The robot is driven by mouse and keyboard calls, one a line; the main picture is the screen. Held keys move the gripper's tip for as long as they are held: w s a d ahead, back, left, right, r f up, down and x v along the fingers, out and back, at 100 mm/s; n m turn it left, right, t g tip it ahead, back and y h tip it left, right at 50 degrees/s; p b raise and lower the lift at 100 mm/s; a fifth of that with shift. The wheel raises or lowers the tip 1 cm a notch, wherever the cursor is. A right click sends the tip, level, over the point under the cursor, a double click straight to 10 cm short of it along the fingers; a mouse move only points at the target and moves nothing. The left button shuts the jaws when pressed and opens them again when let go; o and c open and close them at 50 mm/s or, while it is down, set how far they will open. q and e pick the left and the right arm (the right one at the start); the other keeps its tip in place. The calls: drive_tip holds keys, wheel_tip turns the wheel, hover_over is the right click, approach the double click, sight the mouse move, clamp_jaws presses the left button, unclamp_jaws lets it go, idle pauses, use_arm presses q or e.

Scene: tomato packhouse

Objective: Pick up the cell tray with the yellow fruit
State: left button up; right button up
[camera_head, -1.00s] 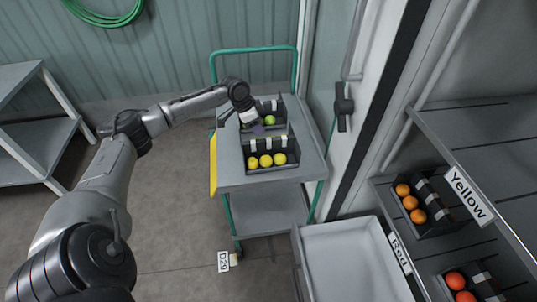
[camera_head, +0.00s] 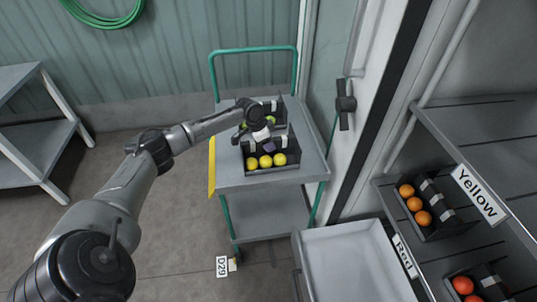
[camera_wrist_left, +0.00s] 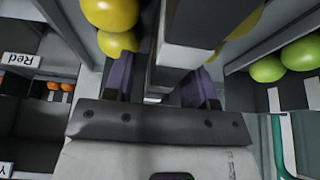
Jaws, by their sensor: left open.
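The dark cell tray with yellow fruit (camera_head: 273,172) sits on the near part of the trolley top, its row of yellow fruit (camera_head: 265,161) along the front. My left gripper (camera_head: 268,146) is over the back part of this tray, pointing down, and hides some of it. In the left wrist view, its purple fingertips (camera_wrist_left: 158,84) are apart, with a dark and white upright part of the tray (camera_wrist_left: 180,50) between them. Whether they touch it I cannot tell. Yellow fruit (camera_wrist_left: 112,15) shows beside the fingers. My right gripper is not in view.
A second dark tray with green fruit (camera_head: 271,121) stands just behind on the grey trolley (camera_head: 230,178). A green handle (camera_head: 252,50) rises behind it. On the right are a shelf labelled Yellow (camera_head: 477,193) with orange fruit and an empty light bin (camera_head: 345,262).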

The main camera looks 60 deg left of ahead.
use_arm(q)
drive_tip(key=shift+w+f, duration=0.15)
drive_tip(key=shift+f, duration=0.1)
clamp_jaws()
drive_tip(key=shift+r, duration=0.1)
idle(0.5)
